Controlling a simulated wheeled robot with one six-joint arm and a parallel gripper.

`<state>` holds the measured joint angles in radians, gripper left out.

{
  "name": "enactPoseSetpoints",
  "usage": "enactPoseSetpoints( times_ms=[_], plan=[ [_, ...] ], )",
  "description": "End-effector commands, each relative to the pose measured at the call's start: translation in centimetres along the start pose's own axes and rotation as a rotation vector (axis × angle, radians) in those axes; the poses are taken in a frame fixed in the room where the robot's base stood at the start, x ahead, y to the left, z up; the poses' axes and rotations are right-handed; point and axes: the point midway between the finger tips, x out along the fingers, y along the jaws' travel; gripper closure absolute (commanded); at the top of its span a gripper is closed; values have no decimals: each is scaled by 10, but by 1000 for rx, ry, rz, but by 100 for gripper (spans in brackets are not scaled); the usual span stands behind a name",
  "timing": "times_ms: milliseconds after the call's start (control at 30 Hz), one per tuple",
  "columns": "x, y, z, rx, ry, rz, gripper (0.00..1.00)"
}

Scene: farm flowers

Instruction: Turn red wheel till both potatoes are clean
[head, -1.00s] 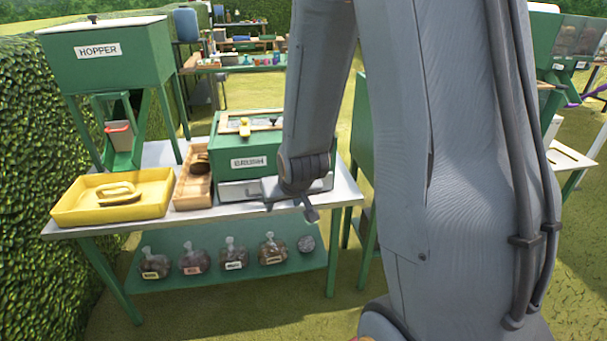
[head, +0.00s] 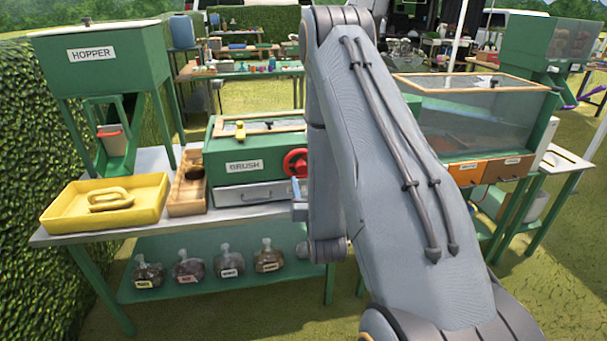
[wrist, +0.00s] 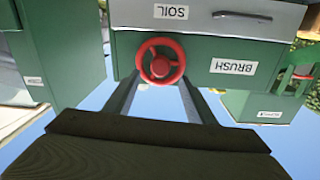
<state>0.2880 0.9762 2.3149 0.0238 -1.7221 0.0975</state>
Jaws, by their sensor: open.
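The red wheel (head: 295,162) is on the front of the green brush box (head: 222,155), at its right end. In the upside-down wrist view, the red wheel (wrist: 160,62) lies straight ahead, near the picture's middle. My gripper (wrist: 159,88) is open, its two dark fingers reaching toward the wheel, one on either side of its lower part in the picture. I cannot tell whether they touch it. In the head view, my gripper (head: 299,198) is partly hidden by my arm, just below the wheel. No potatoes can be made out.
A grey drawer (head: 250,193) is under the brush box. A wooden tray (head: 186,190) and a yellow tray (head: 70,211) stand left of it on the table (head: 220,222). A glass-fronted bin (head: 480,115) stands to the right. Bags (head: 190,268) sit on the lower shelf.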

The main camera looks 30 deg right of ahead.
Motion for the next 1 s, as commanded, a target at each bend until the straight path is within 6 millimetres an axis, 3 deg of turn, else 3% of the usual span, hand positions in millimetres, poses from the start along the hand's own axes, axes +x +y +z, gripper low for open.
enactPoseSetpoints(
  times_ms=[200, 400, 767, 1000],
  plan=[
    [35, 0, -2, 0, 1, -1, 50],
    [57, 0, -1, -1, -1, -1, 50],
    [64, 0, 0, -1, -2, -1, 50],
    [64, 0, 0, -1, -2, -1, 87]
  ],
)
